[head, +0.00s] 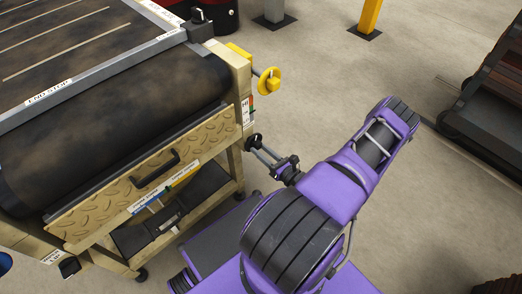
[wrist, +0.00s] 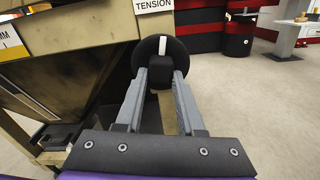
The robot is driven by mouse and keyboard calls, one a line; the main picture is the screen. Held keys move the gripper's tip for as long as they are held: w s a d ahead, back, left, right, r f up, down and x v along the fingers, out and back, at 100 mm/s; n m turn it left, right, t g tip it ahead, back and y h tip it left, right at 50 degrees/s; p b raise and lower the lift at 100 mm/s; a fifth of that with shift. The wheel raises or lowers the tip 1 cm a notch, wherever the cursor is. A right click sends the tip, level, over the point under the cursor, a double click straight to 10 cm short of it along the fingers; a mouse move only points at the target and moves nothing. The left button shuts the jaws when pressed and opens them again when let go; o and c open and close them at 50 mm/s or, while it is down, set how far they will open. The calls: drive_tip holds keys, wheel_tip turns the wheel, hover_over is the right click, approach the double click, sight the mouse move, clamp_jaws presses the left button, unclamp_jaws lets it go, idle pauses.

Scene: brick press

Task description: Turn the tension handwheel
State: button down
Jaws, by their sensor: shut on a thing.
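The tension handwheel (wrist: 146,50) is a black disc with a white mark at its top and a dark block-like hub at its centre. It sits below the white TENSION label (wrist: 154,5) on the machine's corner. In the head view the handwheel (head: 252,141) is small and dark on the beige frame's side. My gripper (wrist: 161,76) has its two grey fingers on either side of the hub and is shut on it. In the head view my gripper (head: 264,156) reaches left to the wheel. The fingertips partly cover the wheel's lower part.
A yellow handwheel (head: 268,81) sticks out above, on the same side of the belt machine (head: 243,72). A tread-plate panel with a black handle (head: 155,168) is left of my arm. A dark rack (head: 490,115) stands at right. Open floor (head: 330,75) lies between.

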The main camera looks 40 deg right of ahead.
drive_tip(key=shift+d+n, duration=0.1)
drive_tip(key=shift+n, duration=1)
drive_tip(key=c, duration=0.5)
unclamp_jaws()
drive_tip(key=s, duration=0.5)
drive_tip(key=s+d, duration=0.1)
drive_tip(key=s, duration=1.1)
drive_tip(key=shift+s+d, duration=0.2)
